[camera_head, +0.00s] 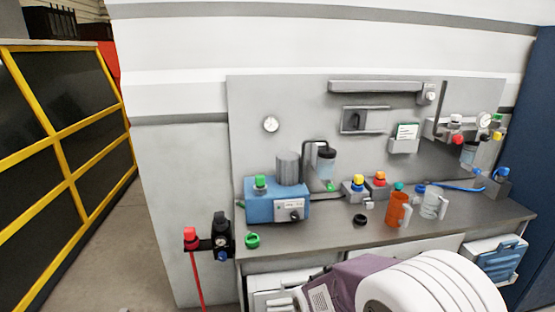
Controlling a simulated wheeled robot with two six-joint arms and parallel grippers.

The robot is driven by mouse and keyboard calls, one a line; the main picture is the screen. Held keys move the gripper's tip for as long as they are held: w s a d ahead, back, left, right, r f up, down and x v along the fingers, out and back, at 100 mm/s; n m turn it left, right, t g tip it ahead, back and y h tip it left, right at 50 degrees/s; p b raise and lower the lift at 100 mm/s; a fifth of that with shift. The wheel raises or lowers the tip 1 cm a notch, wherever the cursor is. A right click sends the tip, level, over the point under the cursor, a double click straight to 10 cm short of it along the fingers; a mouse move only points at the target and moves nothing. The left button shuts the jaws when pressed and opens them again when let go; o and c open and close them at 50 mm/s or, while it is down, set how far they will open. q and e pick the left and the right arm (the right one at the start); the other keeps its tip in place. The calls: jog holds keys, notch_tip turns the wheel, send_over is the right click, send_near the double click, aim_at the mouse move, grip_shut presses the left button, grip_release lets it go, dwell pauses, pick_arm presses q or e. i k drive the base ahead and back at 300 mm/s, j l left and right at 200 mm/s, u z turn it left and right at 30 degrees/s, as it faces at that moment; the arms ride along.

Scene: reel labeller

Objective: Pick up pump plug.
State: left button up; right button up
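No part is clearly marked as the pump plug, and I cannot tell which part it is. A blue pump-like unit (262,209) with a grey cylinder (289,168) stands at the left of the grey counter. A green cap (260,182) sits on its top left. A green ring-shaped piece (252,241) is at the counter's front left edge. A black ring (360,219) lies on the counter near the middle. Neither of my grippers is in view.
An orange jug (397,209) and a clear jug (434,203) stand on the counter (331,232). A black fitting with a red hose (196,278) is at its left end. A large white rounded body (430,287) blocks the lower right. Floor shows at left.

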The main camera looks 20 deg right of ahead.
aim_at(358, 179)
jog(key=z, duration=1.35)
